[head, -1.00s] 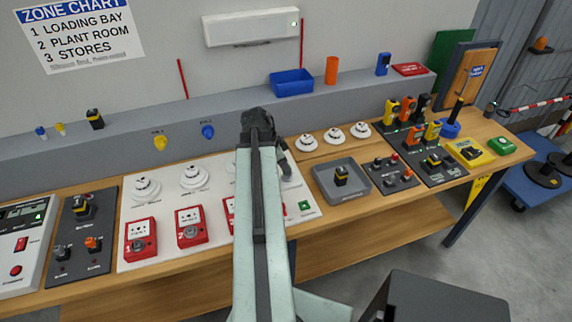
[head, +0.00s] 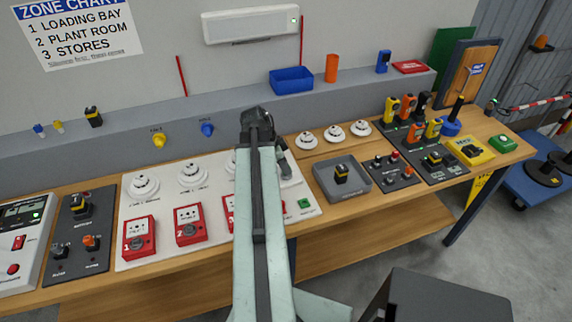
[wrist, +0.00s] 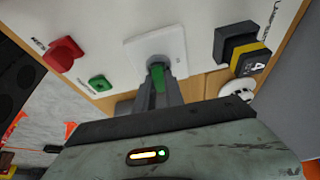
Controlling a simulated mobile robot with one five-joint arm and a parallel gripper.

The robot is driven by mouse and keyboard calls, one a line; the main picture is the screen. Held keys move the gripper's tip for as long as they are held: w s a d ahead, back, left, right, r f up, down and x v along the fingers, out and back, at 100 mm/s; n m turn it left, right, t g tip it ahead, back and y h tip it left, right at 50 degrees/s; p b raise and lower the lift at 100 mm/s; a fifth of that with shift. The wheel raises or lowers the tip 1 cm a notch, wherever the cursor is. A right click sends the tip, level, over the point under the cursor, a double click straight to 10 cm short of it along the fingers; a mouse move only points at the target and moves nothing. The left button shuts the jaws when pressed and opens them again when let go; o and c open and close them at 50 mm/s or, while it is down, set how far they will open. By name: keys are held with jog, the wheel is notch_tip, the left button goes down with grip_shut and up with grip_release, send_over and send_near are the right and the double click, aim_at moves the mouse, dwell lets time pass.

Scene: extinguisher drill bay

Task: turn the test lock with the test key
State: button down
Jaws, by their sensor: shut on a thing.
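My gripper (wrist: 158,82) is shut on a narrow green piece, apparently the test key (wrist: 157,84), in the wrist view. It is over a white square plate with a round grey centre, apparently the test lock (wrist: 172,46). The fingers reach to the grey centre and cover part of it. I cannot tell how deep the key sits or whether it is turned. In the head view my arm hides the key, the lock and my fingertips.
A red block (wrist: 63,53) and a green block (wrist: 100,84) sit left of the lock plate in the wrist view; a black and yellow block (wrist: 243,48) is to the right. In the head view, red call points (head: 190,226), detectors and a grey tray (head: 342,182) crowd the bench.

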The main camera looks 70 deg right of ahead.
jog(key=shift+w+d+m, duration=0.1)
jog(key=shift+d+m, duration=0.1)
jog(key=shift+m, duration=0.5)
jog(key=shift+a+m, duration=0.15)
jog(key=shift+m, duration=0.15)
